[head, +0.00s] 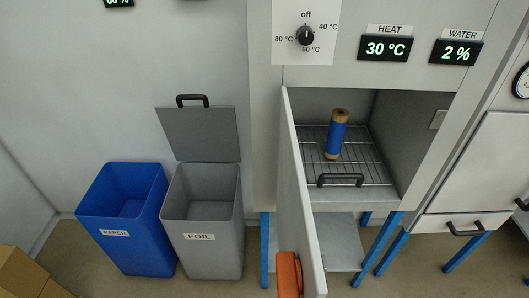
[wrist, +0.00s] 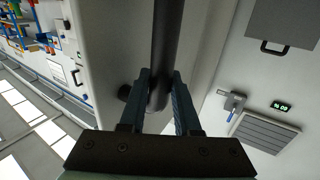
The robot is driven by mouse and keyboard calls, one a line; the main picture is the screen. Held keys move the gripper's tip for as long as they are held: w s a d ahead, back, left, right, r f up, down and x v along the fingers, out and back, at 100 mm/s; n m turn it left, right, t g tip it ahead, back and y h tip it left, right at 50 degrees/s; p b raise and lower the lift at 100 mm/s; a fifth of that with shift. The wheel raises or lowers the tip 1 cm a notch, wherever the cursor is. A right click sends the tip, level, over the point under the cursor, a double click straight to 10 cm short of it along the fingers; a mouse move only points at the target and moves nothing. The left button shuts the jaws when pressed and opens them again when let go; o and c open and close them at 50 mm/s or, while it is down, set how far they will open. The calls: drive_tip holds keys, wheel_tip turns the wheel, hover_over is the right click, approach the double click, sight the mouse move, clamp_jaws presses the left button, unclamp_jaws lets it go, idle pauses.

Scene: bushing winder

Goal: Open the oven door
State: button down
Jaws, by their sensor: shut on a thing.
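The oven (head: 408,120) stands right of centre in the head view with its inside exposed. Its door (head: 302,200) is swung out from the left side, seen nearly edge-on. In the wrist view my gripper (wrist: 161,76) is shut on a dark round bar, the door handle (wrist: 167,35), with one finger on each side. The pale door face (wrist: 112,50) lies behind the handle there. The handle and my fingers are hidden in the head view; an orange part, likely of my arm, shows beside the door's lower edge.
Inside the oven, a blue roll (head: 337,136) stands on a wire rack (head: 372,169) with a black handle (head: 340,179) in front. A blue PAPER bin (head: 125,235) and grey FOIL bin (head: 205,255) stand left. A dial (head: 306,36) and displays sit above.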

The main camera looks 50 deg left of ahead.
drive_tip(key=c, duration=0.6)
unclamp_jaws()
drive_tip(key=shift+b+v, duration=1.55)
drive_tip(key=shift+v, duration=4.95)
